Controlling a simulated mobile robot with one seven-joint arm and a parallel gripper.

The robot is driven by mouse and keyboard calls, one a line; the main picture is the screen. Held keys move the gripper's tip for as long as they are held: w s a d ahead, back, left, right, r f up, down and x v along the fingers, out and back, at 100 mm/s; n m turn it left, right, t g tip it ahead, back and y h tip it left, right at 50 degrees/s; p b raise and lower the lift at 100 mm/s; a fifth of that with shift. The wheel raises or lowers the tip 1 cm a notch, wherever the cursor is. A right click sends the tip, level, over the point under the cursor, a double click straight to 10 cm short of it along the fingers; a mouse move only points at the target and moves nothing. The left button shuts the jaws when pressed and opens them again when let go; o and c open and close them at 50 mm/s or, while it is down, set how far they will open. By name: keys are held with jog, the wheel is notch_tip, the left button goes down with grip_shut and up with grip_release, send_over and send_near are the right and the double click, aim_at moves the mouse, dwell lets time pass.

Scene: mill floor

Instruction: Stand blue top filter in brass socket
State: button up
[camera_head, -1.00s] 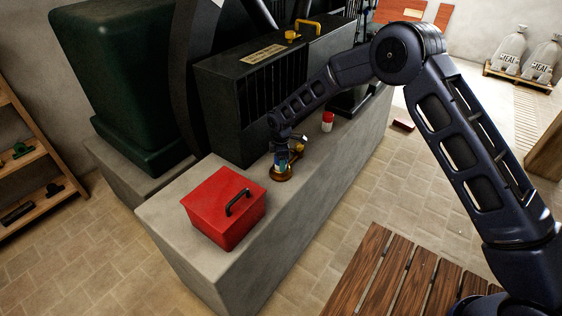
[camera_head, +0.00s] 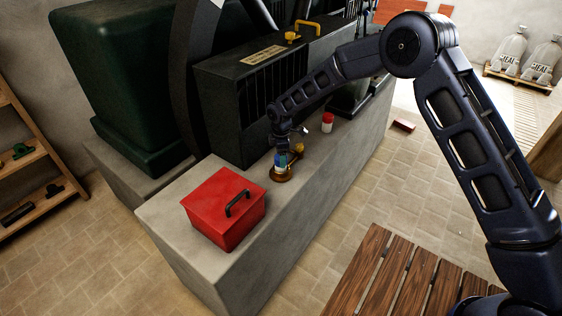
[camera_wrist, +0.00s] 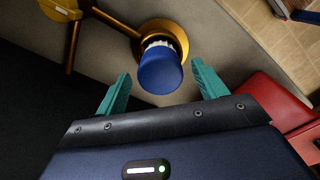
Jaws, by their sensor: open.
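The blue top filter (camera_wrist: 161,70) has a blue cap and a white body. In the wrist view it stands in the ring of the brass socket (camera_wrist: 178,34), and the filter's foot is hidden by its cap. The filter also shows in the head view (camera_head: 281,160), seated in the brass socket (camera_head: 278,178) on the concrete plinth. My gripper (camera_wrist: 158,80) is open, its teal fingers on either side of the blue cap with a gap at each side. In the head view my gripper (camera_head: 284,146) is small, just above and behind the filter.
A red toolbox (camera_head: 222,208) stands on the plinth (camera_head: 170,222) just left of the socket. A red and white canister (camera_head: 327,122) stands farther back to the right. The black machine housing (camera_head: 225,110) rises close behind. A slatted wooden bench (camera_head: 385,280) is in front.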

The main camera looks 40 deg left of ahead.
notch_tip(320, 180, up, 8)
jog(key=shift+r, duration=0.1)
dwell(0.4)
